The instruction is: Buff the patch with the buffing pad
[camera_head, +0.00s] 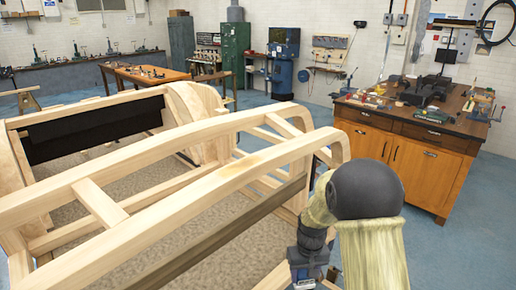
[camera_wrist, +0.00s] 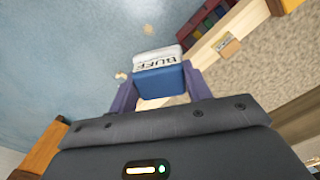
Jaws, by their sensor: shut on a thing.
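The buffing pad (camera_wrist: 158,82) is a blue block with a white side lettered BUFF. My gripper (camera_wrist: 160,88) is shut on it, with one finger on each side of the pad in the wrist view. A faint yellow-brown patch (camera_head: 258,160) shows on the near curved rail (camera_head: 200,193) of the wooden bodyframe in the head view. The pad is apart from that patch. In the head view my arm is at the lower right, beside the near rail's end, and the fingers and pad cannot be made out there.
A second curved rail (camera_head: 160,156) runs behind the near one, joined by cross pieces. A wooden workbench (camera_head: 405,160) with tools stands at the right. Blue floor (camera_head: 460,245) is clear in front of it. A cabinet and another tool table stand farther back.

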